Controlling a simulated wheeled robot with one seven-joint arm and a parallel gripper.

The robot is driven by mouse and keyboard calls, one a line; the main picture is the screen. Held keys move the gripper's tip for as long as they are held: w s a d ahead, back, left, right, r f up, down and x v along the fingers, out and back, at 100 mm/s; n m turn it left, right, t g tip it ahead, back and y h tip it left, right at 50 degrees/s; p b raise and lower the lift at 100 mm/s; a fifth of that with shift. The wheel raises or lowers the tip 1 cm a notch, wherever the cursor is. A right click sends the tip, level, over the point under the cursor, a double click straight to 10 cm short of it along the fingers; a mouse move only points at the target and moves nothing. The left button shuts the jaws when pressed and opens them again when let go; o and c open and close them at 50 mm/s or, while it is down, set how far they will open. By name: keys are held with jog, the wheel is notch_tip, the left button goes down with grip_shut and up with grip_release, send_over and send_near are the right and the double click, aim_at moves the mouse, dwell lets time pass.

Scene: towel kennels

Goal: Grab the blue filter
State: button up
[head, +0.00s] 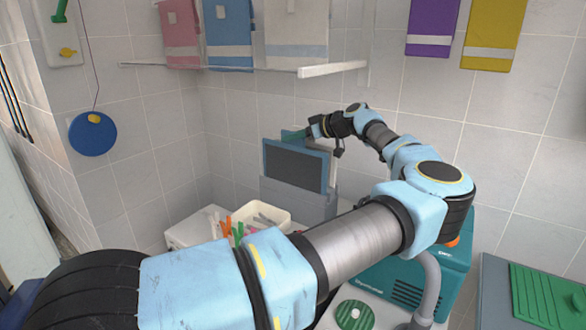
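A flat filter with a blue frame and a dark grey face (295,166) stands upright in a light grey holder (298,200) near the back wall. My gripper (306,132) is at the far end of my arm, just above and behind the filter's top right edge. A teal-green piece (292,135) shows at the fingertips, above the filter's top edge; I cannot tell whether it is held or stands behind. The fingers are small and partly hidden, so their opening and any contact with the blue filter are unclear.
A cream bin (262,218) and several coloured handles (236,231) stand left of the holder. A teal machine (415,278) with a grey hose is at right. A blue disc (92,133) hangs on the left wall.

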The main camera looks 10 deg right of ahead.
grip_shut()
dwell(1.1)
